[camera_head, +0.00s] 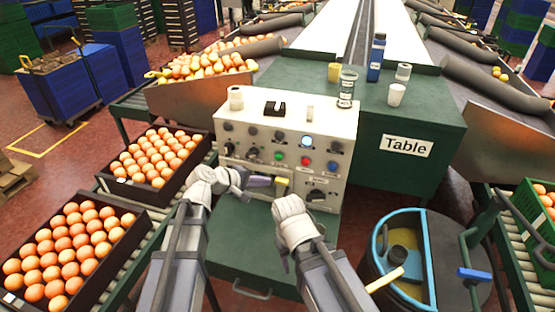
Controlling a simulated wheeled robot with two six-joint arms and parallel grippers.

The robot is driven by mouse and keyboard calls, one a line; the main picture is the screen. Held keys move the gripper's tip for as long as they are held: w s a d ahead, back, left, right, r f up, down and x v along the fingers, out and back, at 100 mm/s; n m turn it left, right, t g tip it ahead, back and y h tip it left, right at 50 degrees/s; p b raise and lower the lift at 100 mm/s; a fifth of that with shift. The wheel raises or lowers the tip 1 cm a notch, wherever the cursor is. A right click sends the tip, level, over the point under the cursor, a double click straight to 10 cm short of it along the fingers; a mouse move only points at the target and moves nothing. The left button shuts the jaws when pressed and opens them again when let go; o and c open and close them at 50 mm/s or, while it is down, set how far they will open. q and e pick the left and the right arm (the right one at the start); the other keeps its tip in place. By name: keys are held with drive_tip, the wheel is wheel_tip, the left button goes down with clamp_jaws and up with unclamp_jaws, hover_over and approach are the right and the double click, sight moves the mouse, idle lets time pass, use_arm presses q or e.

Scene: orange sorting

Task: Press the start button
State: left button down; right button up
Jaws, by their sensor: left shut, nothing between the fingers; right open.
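The control box (340,133) is a white cabinet in the middle of the head view, with rows of knobs and buttons on its sloped front. A green button (278,155), a red button (305,161) and a blue button (332,167) sit in one row. Their labels are too small to read, so I cannot tell which is marked start. My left gripper (243,181) is shut and empty in front of the panel's lower left, below and left of the green button. My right gripper (287,200) is open, low in front of the panel's middle. Its fingertips are hard to make out.
Two dark crates of oranges (112,230) stand on the left roller conveyor. A green table (440,155) right of the box holds a blue bottle (376,60), a glass jar and cups. A round dark bin with a blue rim (424,235) stands at lower right.

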use_arm(q)
approach(280, 161)
drive_tip(key=shift+w+d+f, duration=0.25)
drive_tip(key=shift+d+f, duration=0.35)
drive_tip(key=shift+d, duration=0.05)
drive_tip(key=shift+w+d+f, duration=0.3)
drive_tip(key=shift+d+f, duration=0.3)
drive_tip(key=shift+w+d+f, duration=0.25)
drive_tip(key=shift+d+f, duration=0.3)
drive_tip(key=shift+d, duration=0.1)
idle(0.6)
drive_tip(key=shift+w+d, duration=0.1)
drive_tip(key=shift+w, duration=0.3)
drive_tip(key=shift+w+d, duration=0.2)
drive_tip(key=shift+w, duration=0.35)
idle(0.7)
drive_tip(key=shift+s, duration=0.1)
drive_tip(key=shift+s+a, duration=0.3)
drive_tip(key=shift+s, duration=0.55)
drive_tip(key=s, duration=0.1)
drive_tip(key=s+a, duration=0.1)
drive_tip(key=s, duration=0.2)
drive_tip(key=shift+s+a, duration=0.3)
drive_tip(key=shift+s, duration=0.1)
